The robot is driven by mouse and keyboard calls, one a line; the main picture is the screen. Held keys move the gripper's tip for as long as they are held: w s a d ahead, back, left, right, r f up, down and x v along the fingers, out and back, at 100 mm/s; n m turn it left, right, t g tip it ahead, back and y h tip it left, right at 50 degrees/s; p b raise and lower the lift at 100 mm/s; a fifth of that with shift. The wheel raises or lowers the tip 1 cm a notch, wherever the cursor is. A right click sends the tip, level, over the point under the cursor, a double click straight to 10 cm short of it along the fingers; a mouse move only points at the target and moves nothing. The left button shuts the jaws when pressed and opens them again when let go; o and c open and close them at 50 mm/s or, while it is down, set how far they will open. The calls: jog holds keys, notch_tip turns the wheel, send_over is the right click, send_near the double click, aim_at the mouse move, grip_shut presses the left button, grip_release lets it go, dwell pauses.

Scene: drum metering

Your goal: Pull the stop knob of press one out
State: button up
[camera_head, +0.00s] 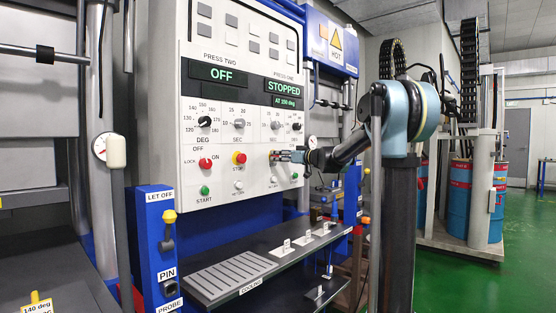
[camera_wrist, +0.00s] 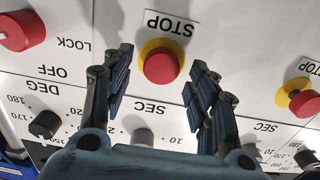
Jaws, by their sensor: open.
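The stop knob of press one (camera_wrist: 161,65) is a red mushroom button on a yellow collar, under the upside-down word STOP in the wrist view. My gripper (camera_wrist: 160,68) is open, with one dark finger on each side of the knob. A gap shows between each finger and the red cap. In the head view my gripper (camera_head: 275,157) is at the right half of the white panel (camera_head: 190,80) and largely hides this knob. How deep the fingertips reach along the knob I cannot tell. The press one display (camera_head: 282,88) reads STOPPED.
Press two's stop knob (camera_head: 239,158) and red lock knob (camera_head: 205,162) are further left on the panel. Press one's red lock knob (camera_wrist: 18,30) is at the wrist view's left edge. A dark shelf (camera_head: 225,300) juts out below the panel.

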jog(key=shift+x, duration=1)
grip_shut()
jog(key=shift+v, duration=0.85)
grip_release()
jog(key=shift+s+d, duration=0.1)
jog(key=v, duration=1.2)
jog(key=shift+f, duration=0.15)
